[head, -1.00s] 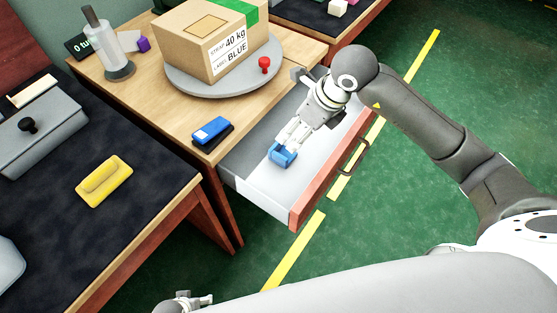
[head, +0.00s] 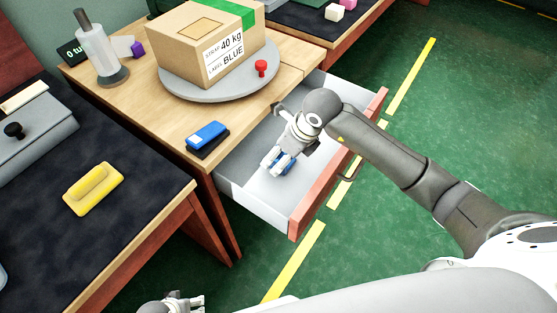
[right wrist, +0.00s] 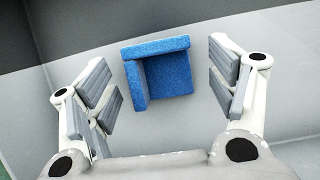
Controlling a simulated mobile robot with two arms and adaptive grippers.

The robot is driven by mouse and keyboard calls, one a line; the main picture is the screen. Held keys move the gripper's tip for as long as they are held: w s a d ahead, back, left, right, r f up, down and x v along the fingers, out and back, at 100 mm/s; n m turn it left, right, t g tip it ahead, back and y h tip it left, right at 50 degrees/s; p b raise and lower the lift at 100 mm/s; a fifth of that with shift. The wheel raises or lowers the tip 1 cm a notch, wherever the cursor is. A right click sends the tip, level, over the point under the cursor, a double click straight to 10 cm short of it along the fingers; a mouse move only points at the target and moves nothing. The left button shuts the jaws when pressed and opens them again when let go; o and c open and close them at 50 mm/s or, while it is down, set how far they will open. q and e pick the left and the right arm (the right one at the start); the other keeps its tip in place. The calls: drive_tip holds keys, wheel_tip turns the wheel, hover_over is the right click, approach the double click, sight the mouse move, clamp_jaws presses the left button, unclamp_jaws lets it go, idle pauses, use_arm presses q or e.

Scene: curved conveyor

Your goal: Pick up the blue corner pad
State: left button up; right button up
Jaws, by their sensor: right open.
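The blue corner pad (right wrist: 168,72) lies on the floor of the open drawer (head: 240,190). In the right wrist view it sits between the two fingers of my right gripper (right wrist: 168,88), with a gap on each side. In the head view my right gripper (head: 279,166) points down into the drawer and hides most of the pad (head: 287,167). My right gripper is open and empty. My left gripper (head: 185,302) shows only in part at the bottom edge of the head view, and its jaws are unclear.
The drawer's red front (head: 325,185) and side walls surround the pad. A blue block on a black base (head: 206,138) lies on the wooden table above. A cardboard box (head: 210,45) stands on a grey turntable (head: 190,88). A yellow pad (head: 94,188) lies on the dark table at left.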

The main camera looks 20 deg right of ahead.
drive_tip(key=shift+w+a+f, duration=0.1)
drive_tip(key=shift+w+f, duration=0.05)
drive_tip(key=shift+f, duration=0.35)
drive_tip(key=c, duration=0.8)
drive_tip(key=shift+r, duration=0.15)
